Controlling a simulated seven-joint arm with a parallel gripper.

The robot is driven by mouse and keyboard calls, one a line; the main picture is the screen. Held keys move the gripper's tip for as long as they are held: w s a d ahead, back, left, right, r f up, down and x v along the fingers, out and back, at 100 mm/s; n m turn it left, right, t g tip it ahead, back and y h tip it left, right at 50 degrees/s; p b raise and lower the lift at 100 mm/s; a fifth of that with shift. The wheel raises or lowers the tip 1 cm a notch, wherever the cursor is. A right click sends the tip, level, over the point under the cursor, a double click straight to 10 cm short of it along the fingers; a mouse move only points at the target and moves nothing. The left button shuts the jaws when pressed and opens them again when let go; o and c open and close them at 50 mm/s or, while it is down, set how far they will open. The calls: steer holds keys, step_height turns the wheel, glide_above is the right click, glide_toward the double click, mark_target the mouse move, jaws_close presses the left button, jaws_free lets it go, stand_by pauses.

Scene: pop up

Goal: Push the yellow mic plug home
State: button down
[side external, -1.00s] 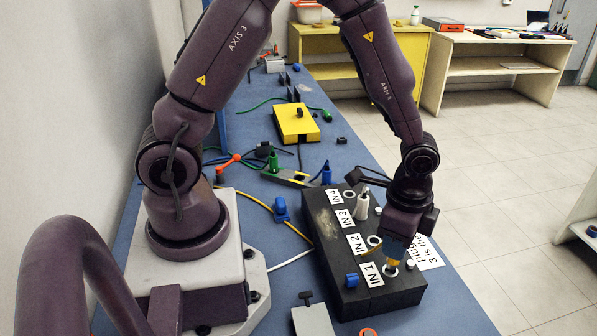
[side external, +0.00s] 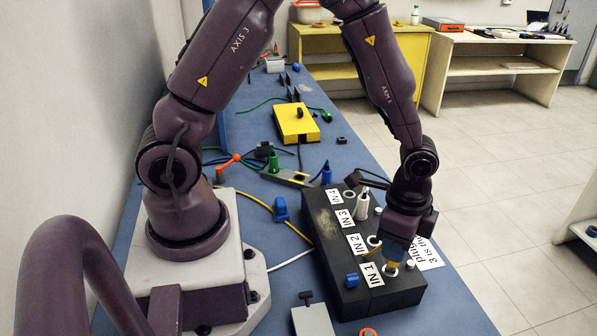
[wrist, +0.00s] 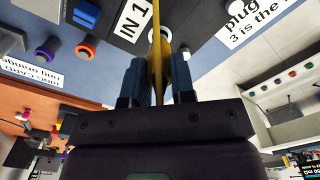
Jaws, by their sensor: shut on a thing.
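A black box (side external: 324,228) carries a row of ringed sockets with white labels from IN 1 to IN 4. My gripper (side external: 394,254) points down over the near end of the box and is shut on the yellow mic plug (side external: 391,265). The plug stands roughly upright at the IN 1 socket; I cannot tell how deep it sits. In the wrist view my blue fingers (wrist: 159,75) lie on both sides of the yellow plug (wrist: 158,48), with its yellow cable running along it. The IN 1 label (wrist: 134,18) shows beside it. The fingers partly hide the plug.
A white plug (side external: 362,206) stands at the IN 3 socket. A blue knob (side external: 352,280) and a small white knob (side external: 411,265) flank the IN 1 area. A paper sign (side external: 430,254) lies right of the box. A yellow box (side external: 296,122) and loose cables lie farther back.

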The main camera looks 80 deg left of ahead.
steer(key=shift+f, duration=0.2)
steer(key=shift+f, duration=0.85)
steer(key=c, duration=0.9)
jaws_free()
steer(key=shift+o, duration=0.2)
step_height(320, 180, up, 13)
